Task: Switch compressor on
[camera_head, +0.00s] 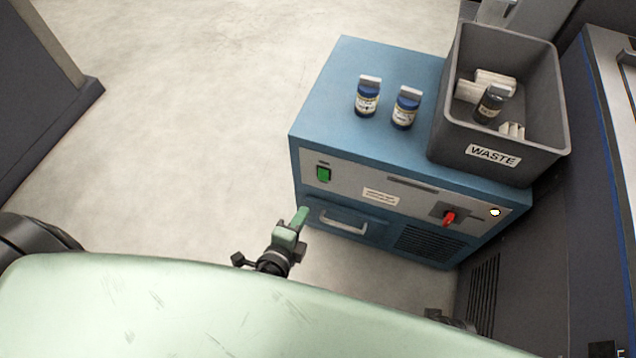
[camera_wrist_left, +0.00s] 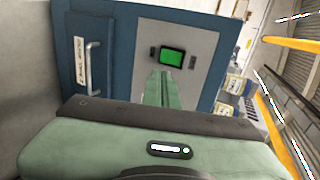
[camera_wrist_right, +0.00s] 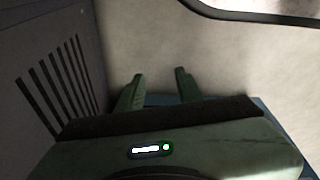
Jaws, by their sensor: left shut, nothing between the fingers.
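The compressor is a blue cabinet (camera_head: 330,90) with a light grey front panel. A green rocker switch (camera_head: 323,174) sits at the panel's left end. A red rotary handle (camera_head: 449,218) and a small bright, pale yellow round lamp (camera_head: 495,212) are at its right end. My left gripper (camera_head: 302,214) is shut and empty, just in front of and below the green switch, apart from it in the head view. In the left wrist view its closed fingers (camera_wrist_left: 161,78) point at the panel just below the green switch (camera_wrist_left: 172,57). My right gripper (camera_wrist_right: 160,85) is open and empty, beside a dark vented panel.
Two blue bottles (camera_head: 367,97) (camera_head: 406,108) with grey caps stand on the cabinet top. A grey WASTE bin (camera_head: 560,120) holding a dark bottle and white pieces stands to their right. A drawer handle (camera_head: 343,222) sits below the panel. Floor to the left is clear.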

